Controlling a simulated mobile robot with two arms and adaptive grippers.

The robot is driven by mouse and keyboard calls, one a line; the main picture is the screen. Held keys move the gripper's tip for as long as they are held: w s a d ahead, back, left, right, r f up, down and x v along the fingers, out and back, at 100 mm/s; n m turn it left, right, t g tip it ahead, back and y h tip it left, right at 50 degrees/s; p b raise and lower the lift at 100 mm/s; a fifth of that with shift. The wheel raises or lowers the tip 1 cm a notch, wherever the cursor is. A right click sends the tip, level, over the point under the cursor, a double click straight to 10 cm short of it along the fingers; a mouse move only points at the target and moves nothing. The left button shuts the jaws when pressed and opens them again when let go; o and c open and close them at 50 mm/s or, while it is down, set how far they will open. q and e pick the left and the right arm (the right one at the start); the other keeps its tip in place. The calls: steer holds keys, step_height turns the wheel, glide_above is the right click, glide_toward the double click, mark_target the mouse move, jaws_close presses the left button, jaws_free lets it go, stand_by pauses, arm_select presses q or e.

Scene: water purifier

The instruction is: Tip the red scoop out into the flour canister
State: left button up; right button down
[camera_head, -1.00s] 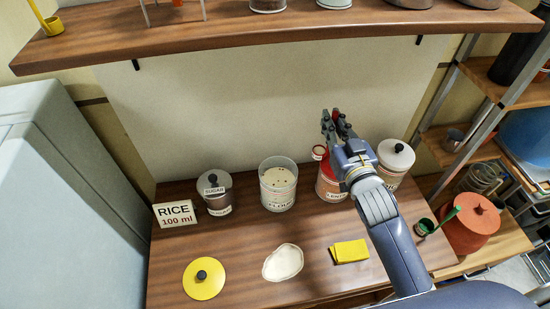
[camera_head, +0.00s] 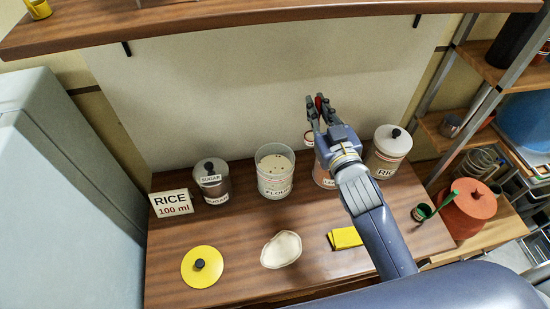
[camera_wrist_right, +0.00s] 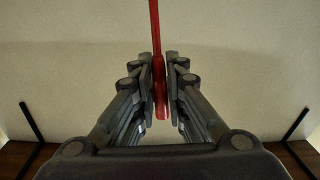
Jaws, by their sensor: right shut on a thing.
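My right gripper (camera_head: 318,108) is shut on the handle of the red scoop (camera_wrist_right: 158,95), which stands upright between the fingers in the wrist view. In the head view the scoop's small round cup (camera_head: 309,138) shows beside the fingers, above the counter; what it holds cannot be told. The flour canister (camera_head: 275,180) is a clear, lidless cylinder labelled FLOUR, left of the gripper. Its pale contents carry a few dark specks. The scoop is apart from the canister, up and to its right. My left gripper is not in view.
A canister (camera_head: 323,178), partly hidden by my right arm, stands right of the flour, then the rice canister (camera_head: 388,155). The sugar canister (camera_head: 212,185) stands left. A shelf (camera_head: 250,25) overhangs.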

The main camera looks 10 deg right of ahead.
steer(key=shift+a, duration=0.15)
steer(key=shift+a, duration=0.15)
steer(key=a+n+b, duration=0.1)
steer(key=a+f+n+b, duration=0.1)
steer(key=a+b, duration=0.1)
steer(key=a+f+n+b, duration=0.1)
steer(key=shift+s+a+f, duration=0.25)
steer(key=shift+s+a, duration=0.05)
steer(key=shift+s, duration=0.1)
stand_by(0.7)
